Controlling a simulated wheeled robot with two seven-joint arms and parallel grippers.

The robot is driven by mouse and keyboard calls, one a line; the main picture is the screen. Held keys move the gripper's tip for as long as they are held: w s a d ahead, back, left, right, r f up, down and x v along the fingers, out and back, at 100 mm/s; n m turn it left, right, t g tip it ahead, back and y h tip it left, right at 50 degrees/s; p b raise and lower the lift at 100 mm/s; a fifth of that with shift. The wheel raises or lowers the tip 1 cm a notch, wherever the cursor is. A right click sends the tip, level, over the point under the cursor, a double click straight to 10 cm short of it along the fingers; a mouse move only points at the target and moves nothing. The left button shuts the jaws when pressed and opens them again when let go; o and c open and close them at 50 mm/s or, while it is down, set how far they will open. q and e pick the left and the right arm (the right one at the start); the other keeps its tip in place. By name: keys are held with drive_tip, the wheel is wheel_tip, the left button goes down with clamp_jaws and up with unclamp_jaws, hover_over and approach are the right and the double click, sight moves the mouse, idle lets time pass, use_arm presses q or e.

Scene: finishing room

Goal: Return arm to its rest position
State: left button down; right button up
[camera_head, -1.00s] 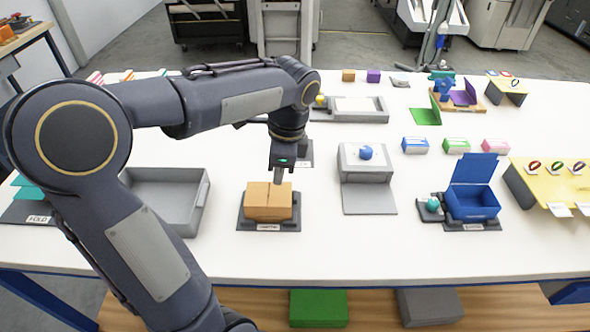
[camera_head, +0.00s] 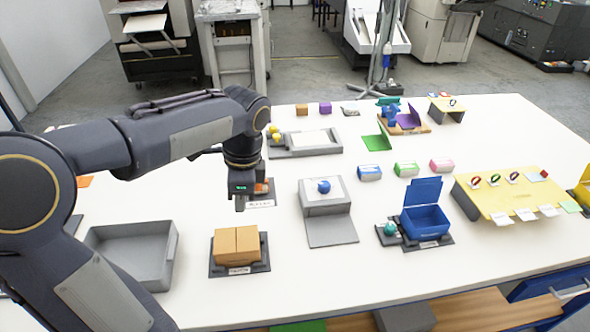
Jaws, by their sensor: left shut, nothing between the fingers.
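My left arm comes in from the left and bends down at the wrist. My left gripper (camera_head: 240,204) points down, shut and empty, above the white table (camera_head: 380,283). It hangs behind the closed tan box (camera_head: 236,246) in the picture and in front of a small labelled stand with an orange item (camera_head: 262,187), which it partly hides. The tan box sits on a dark base and is apart from the gripper. My right gripper is not in view.
A grey tray (camera_head: 165,268) lies left of the tan box. A grey stand with a blue ball (camera_head: 324,187), an open blue box (camera_head: 425,222) and a yellow rack (camera_head: 500,190) are to the right. Small coloured boxes stand behind. The front middle of the table is clear.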

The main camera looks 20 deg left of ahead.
use_arm(q)
drive_tip(key=s+d+f+n+t+h, duration=0.3)
drive_tip(key=s+d+n+t+h, duration=0.2)
drive_tip(key=s+d+n, duration=0.4)
drive_tip(key=s+n+t, duration=0.1)
drive_tip(key=s+n, duration=0.3)
drive_tip(key=s, duration=0.1)
drive_tip(key=shift+n+t, duration=0.3)
drive_tip(key=shift+r, duration=0.1)
idle(1.2)
